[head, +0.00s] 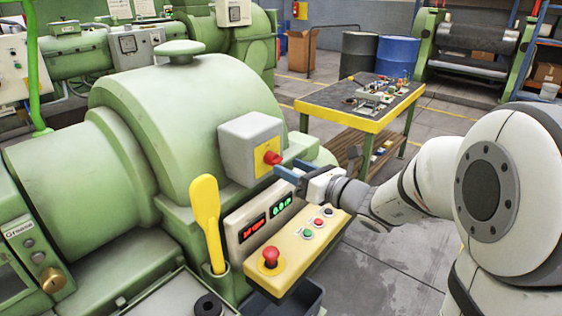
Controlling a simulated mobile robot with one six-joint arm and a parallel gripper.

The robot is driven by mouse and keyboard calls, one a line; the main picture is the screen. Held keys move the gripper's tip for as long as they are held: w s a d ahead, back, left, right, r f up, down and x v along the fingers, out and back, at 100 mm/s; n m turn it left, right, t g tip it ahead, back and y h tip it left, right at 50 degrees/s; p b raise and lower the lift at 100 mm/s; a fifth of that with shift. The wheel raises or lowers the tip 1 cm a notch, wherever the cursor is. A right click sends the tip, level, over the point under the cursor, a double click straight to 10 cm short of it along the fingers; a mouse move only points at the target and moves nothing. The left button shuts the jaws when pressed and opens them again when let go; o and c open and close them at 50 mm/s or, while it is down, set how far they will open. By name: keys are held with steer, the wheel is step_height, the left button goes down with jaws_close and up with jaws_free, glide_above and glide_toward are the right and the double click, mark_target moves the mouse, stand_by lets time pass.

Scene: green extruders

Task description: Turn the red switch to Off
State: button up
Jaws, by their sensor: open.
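The red switch (272,158) sticks out from a yellow plate (268,146) on a grey box (237,143), which is mounted on the green machine. My gripper (282,167) is at the switch, with its blue-grey fingers pointing left toward it. The jaws are open. The fingertips overlap the right edge of the switch in the picture; I cannot tell whether they touch it. The switch's exact angle and any markings on the plate are too small to read.
Below the switch are a red and green digital display (266,217), a yellow button panel (290,250) and a red mushroom button (270,257). A yellow lever (206,215) stands to the left. A yellow-edged workbench (345,119) stands behind my arm.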

mark_target(279, 163)
steer(key=x, duration=0.4)
steer(key=shift+a, duration=0.1)
steer(key=shift+c, duration=0.3)
steer(key=c, duration=0.9)
